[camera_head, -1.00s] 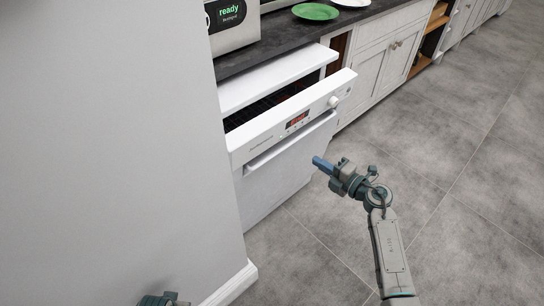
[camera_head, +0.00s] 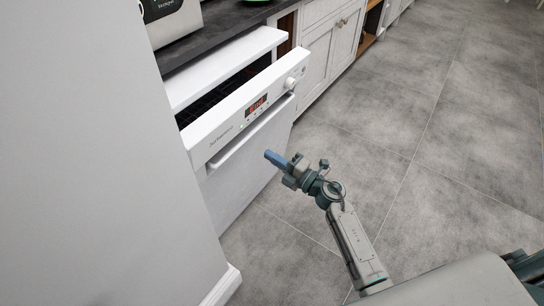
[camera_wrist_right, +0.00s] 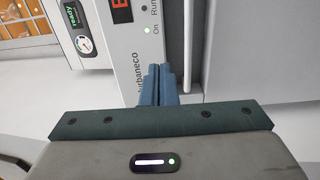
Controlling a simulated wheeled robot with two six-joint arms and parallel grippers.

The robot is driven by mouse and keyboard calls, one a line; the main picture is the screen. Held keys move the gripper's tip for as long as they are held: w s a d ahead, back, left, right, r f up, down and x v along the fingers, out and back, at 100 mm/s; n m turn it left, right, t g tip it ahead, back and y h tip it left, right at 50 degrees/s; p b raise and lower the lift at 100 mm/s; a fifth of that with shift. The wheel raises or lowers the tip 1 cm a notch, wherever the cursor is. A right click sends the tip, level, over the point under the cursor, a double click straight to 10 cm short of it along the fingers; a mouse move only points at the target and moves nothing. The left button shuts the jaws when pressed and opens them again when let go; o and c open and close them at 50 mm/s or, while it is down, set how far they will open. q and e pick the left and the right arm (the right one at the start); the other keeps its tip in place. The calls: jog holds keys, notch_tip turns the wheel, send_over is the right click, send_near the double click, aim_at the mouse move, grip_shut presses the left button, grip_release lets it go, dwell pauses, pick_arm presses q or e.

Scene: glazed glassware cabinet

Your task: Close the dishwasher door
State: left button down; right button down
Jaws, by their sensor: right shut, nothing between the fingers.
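The white dishwasher door (camera_head: 244,165) is partly open, tilted out from the top, with a dark gap showing behind its upper edge. Its front has a control panel with a red display (camera_head: 256,105), a knob and a long bar handle (camera_head: 236,141). My right gripper (camera_head: 270,155) is shut and empty, in front of the door's outer face and a little apart from it in the head view. In the right wrist view the blue fingertips (camera_wrist_right: 158,84) are together over the panel lettering; I cannot tell whether they touch. My left gripper is not clearly in view.
A dark countertop (camera_head: 220,30) runs above the dishwasher, with an appliance at its left end. A pale wall (camera_head: 100,150) stands close on the left. White cabinets (camera_head: 328,40) continue to the right. The grey tiled floor (camera_head: 420,130) is clear.

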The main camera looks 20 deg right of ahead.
aim_at(237, 134)
jog(key=x, duration=0.9)
jog(key=shift+w+a, duration=0.2)
jog(key=shift+w, duration=0.1)
jog(key=shift+w+a+r, duration=0.1)
jog(key=shift+w+a, duration=0.15)
jog(key=shift+w, duration=0.05)
pick_arm(q)
jog(key=shift+w+f, duration=0.15)
jog(key=shift+f, duration=0.15)
jog(key=shift+r, duration=0.1)
